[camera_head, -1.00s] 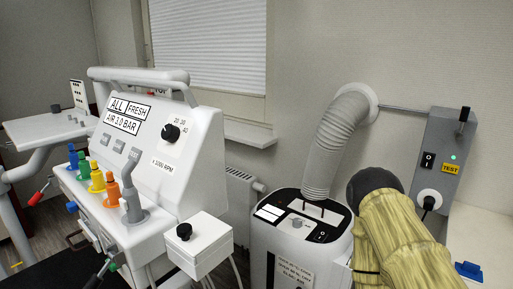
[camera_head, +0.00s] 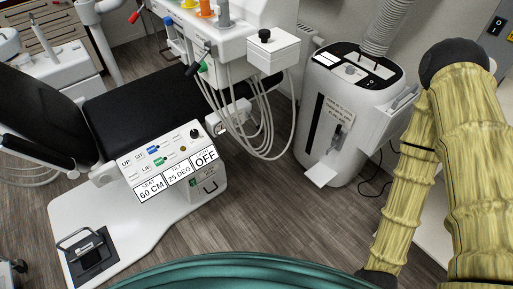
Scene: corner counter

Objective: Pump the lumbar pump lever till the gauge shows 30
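A dental-style chair with a black seat (camera_head: 150,105) stands at left centre. Its side panel (camera_head: 168,160) has coloured levers, a black knob (camera_head: 195,133) and cards reading 60 CM, 25 DEG and OFF. I cannot tell whether any of these is the lumbar pump lever, and I can make out no lumbar gauge. My yellow arm folds down the right side of the picture; my gripper is not in view.
A white canister unit (camera_head: 345,110) with a hose stands at upper right. A white instrument console (camera_head: 235,45) with hanging tubes is at top centre. A black foot pedal (camera_head: 90,254) lies on the chair's white base. Wooden floor (camera_head: 265,205) is clear between chair and canister.

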